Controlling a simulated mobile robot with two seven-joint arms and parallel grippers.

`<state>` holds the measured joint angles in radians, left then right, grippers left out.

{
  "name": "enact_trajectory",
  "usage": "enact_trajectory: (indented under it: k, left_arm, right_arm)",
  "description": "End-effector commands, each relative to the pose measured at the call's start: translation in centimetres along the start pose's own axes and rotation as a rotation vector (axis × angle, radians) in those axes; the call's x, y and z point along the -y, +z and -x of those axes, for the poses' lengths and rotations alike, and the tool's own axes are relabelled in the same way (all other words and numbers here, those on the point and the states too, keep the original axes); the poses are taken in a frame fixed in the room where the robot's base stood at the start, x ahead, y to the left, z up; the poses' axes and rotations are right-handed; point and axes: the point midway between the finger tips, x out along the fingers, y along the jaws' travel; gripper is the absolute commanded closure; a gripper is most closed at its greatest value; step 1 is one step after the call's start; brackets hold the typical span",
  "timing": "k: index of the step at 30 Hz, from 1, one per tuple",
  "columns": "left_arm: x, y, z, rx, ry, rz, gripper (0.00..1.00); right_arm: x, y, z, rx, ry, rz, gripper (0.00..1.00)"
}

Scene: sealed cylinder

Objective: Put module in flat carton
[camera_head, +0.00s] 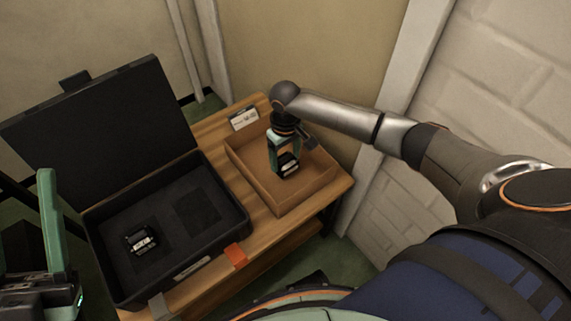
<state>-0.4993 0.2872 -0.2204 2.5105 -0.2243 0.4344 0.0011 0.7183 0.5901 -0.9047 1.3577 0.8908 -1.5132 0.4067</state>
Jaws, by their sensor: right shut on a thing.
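A small black module (287,166) with pale marks is in my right gripper (285,158), low inside the flat carton (308,188). The gripper's teal fingers are shut on the module and point down. I cannot tell whether the module touches the carton floor. The flat carton is a shallow, open brown tray on the wooden table. A second black module (143,240) sits in the open black case. My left gripper (45,245) shows in part at the left edge, and its jaw state is unclear.
The black case (193,262) stands open on the wooden table (222,122), its lid raised at the back left. An empty dark recess (198,208) lies beside the second module. A small label card (243,118) stands behind the carton. Walls close off the back and right.

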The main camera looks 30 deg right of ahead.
Motion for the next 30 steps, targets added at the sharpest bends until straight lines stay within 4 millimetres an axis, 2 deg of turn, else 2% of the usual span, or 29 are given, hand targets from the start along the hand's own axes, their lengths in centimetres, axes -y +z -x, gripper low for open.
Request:
enact_trajectory:
  k: [1, 3, 15, 16, 21, 30]
  left_arm:
    - [-0.44, 0.75, 0.78, 0.001, 0.002, 0.008, 0.50]
    - [-0.65, 1.07, 1.09, 0.002, 0.002, 0.018, 0.50]
    - [-0.57, 0.88, 0.85, 0.003, 0.001, 0.025, 0.50]
    - [-0.58, 0.90, 0.87, 0.003, 0.001, 0.024, 0.50]
    - [-0.59, 0.91, 0.88, 0.003, 0.002, 0.024, 0.50]
    - [-0.60, 0.97, 0.93, 0.003, 0.002, 0.023, 0.50]
  right_arm:
    - [0.01, 0.07, -1.48, 0.002, 0.000, 0.000, 0.88]
    - [0.02, 0.04, -2.22, 0.000, 0.000, 0.000, 0.88]
    - [0.05, 0.09, -2.46, 0.001, 0.000, 0.000, 0.88]
    - [0.03, 0.10, -2.47, 0.001, 0.000, 0.000, 0.20]
    - [0.03, 0.09, -2.45, 0.001, 0.000, 0.000, 0.01]
    - [0.00, 0.06, -2.20, -0.001, 0.001, 0.000, 0.00]
